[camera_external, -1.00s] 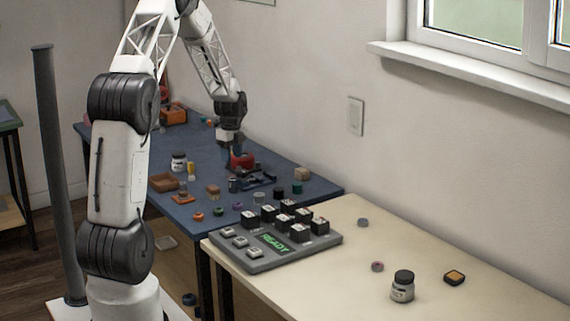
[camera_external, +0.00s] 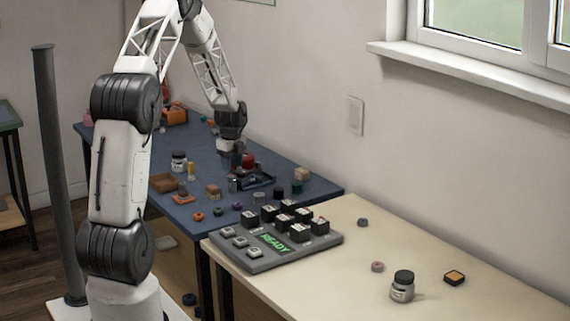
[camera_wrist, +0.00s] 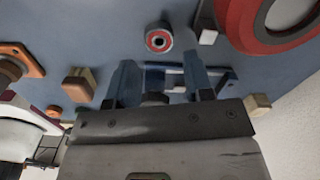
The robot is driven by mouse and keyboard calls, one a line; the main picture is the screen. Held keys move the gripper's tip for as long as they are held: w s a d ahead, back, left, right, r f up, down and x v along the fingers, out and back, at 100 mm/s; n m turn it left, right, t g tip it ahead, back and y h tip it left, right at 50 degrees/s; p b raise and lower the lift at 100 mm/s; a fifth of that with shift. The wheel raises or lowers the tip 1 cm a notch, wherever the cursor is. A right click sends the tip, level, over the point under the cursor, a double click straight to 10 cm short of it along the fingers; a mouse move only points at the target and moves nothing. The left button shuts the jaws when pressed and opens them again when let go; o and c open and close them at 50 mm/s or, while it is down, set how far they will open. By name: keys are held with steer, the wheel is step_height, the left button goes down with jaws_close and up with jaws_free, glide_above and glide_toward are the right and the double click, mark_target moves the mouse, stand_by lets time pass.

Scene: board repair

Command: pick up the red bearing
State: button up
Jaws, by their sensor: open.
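A small grey cylinder with a red ring on its face, which looks like the red bearing (camera_wrist: 158,38), shows at the top centre of the wrist view. My gripper (camera_wrist: 162,72) has its two blue-grey fingers spread apart with nothing held between them. The bearing appears beyond the fingertips, roughly in line with the gap and apart from both fingers. In the external view my gripper (camera_external: 236,160) is low over the blue table; I cannot pick out the bearing there with certainty.
A large red ring-shaped thing (camera_wrist: 231,22) is close at upper right of the wrist view. A dark frame (camera_wrist: 188,80) lies under the fingers. Wooden blocks (camera_wrist: 78,88) and an orange part (camera_wrist: 22,60) are at left. A keypad (camera_external: 262,258) stands on the cream table.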

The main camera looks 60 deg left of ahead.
steer(key=shift+a+f, duration=0.1)
steer(key=shift+f, duration=2.05)
steer(key=c, duration=0.7)
